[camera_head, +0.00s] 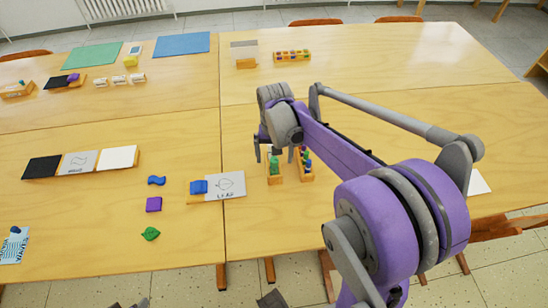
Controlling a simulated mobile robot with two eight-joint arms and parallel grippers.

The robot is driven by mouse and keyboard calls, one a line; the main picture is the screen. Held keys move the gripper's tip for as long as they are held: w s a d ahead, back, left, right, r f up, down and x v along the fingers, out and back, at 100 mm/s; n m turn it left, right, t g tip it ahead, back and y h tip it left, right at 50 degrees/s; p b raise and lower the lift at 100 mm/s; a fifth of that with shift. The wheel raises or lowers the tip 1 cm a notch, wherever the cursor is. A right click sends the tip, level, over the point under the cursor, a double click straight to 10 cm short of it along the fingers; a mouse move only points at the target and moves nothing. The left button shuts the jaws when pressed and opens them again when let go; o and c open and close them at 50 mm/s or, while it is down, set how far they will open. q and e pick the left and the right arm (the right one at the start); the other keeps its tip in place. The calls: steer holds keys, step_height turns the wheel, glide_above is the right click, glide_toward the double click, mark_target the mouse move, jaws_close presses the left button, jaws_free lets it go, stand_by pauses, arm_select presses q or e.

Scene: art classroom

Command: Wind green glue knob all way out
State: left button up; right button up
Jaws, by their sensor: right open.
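A green glue stick (274,166) stands upright in a small wooden holder (276,180) near the middle of the table. Its knob cannot be made out clearly at this size. My right gripper (276,153) reaches down over the holder from the purple arm, with its fingers apart around the upper part of the green glue stick. Whether they touch it cannot be told. My left gripper cannot be made out.
A second wooden holder (306,178) with blue and green items stands close on the right.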

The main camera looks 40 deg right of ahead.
steer(key=n, duration=0.2)
steer(key=shift+n, duration=0.4)
steer(key=c, duration=1.4)
steer(key=shift+c, duration=0.2)
